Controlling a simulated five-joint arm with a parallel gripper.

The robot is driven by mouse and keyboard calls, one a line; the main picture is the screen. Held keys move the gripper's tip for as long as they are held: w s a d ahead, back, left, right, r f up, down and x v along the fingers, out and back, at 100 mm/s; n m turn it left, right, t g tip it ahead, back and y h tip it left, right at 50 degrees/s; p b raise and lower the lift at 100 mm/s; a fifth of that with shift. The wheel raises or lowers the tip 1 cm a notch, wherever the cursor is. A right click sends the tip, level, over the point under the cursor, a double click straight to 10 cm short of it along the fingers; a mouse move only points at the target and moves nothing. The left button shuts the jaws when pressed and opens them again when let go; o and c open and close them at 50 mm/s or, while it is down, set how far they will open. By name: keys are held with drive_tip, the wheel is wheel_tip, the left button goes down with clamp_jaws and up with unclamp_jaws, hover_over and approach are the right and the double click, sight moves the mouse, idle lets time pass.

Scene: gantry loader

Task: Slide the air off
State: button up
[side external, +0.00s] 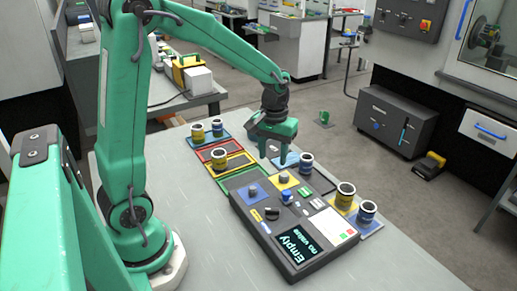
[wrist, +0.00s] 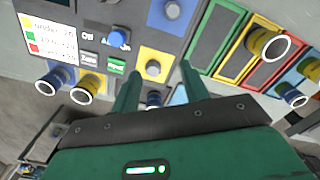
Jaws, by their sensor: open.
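The dark control panel (side external: 268,228) lies on the bench with a lit screen (side external: 297,245) reading "Empty, no value". A blue knob (wrist: 118,38) sits beside the word "Off" in the wrist view; it appears small on the panel in the side view (side external: 287,197). I cannot read an "air" label. My gripper (side external: 273,155) is open and empty, above the panel's far side. In the wrist view its fingers (wrist: 158,74) point toward a knob on a yellow square (wrist: 153,68), with the blue knob to their left. No contact with the panel shows.
A knob on a blue square (wrist: 172,12) and the "Zero" (wrist: 90,58) and "Input" (wrist: 116,65) buttons are nearby. Several cups, such as a blue one (side external: 306,162) and a yellow one (side external: 346,194), stand around the panel. The bench front (side external: 215,245) is clear.

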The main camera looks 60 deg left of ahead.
drive_tip(key=r, duration=0.1)
hover_over(287, 192)
drive_tip(key=shift+n, duration=0.3)
drive_tip(key=shift+a, duration=0.1)
drive_tip(key=shift+f, duration=3.85)
drive_tip(key=shift+c, duration=0.5)
clamp_jaws()
